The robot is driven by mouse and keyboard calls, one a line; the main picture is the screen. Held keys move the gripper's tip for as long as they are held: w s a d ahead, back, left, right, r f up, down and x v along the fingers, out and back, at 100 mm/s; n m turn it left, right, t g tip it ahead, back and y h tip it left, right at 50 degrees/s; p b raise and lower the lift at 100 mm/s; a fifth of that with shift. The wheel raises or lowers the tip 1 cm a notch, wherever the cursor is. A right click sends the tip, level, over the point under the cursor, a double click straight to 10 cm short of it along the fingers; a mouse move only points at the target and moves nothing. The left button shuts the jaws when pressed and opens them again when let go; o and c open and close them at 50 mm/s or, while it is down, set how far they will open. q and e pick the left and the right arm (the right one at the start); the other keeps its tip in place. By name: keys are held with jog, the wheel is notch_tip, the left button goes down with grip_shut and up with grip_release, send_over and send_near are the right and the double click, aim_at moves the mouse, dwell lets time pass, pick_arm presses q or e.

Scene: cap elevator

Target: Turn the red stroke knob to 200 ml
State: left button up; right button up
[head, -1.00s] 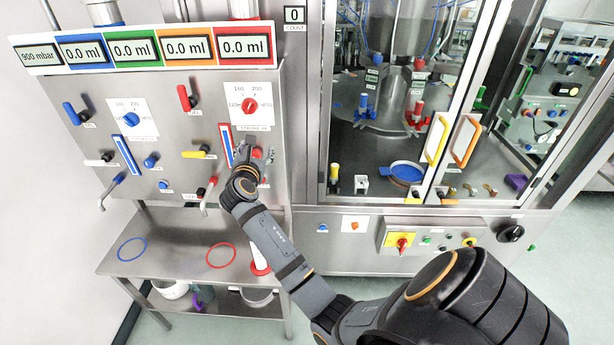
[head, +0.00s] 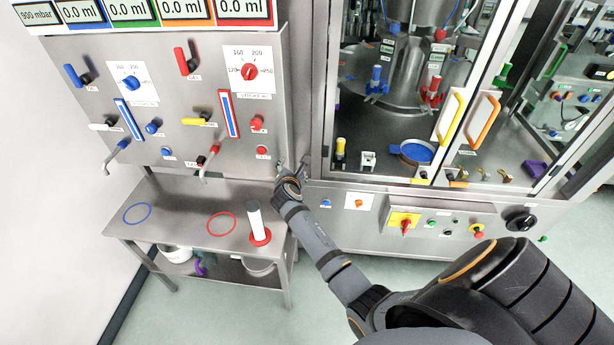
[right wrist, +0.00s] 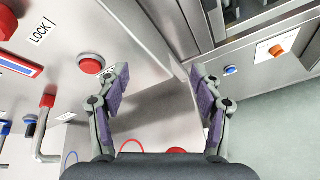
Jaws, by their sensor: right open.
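The red stroke knob (head: 249,71) sits on a white dial plate (head: 236,62) at the upper right of the steel panel, in the head view. The plate has marks around the knob, among them 160 and 200. The knob's pointer is too small to read surely. My right gripper (head: 281,170) is below and right of the knob, by the panel's lower right edge, apart from the knob. In the right wrist view the right gripper (right wrist: 160,88) is open and empty, its purple pads spread. The knob is not in the wrist view. My left gripper is not in view.
A red button (right wrist: 91,63) is left of the right gripper. A glass cabinet with a yellow handle (head: 450,118) stands to the right. Free air lies before the panel.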

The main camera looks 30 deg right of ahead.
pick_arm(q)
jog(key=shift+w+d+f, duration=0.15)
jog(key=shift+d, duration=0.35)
pick_arm(e)
jog(key=f, duration=0.1)
jog(key=s+d+f, duration=0.1)
jog(key=f, duration=0.1)
jog(key=shift+d+m, duration=0.1)
jog(key=shift+m, duration=0.3)
jog(key=shift+r, duration=0.1)
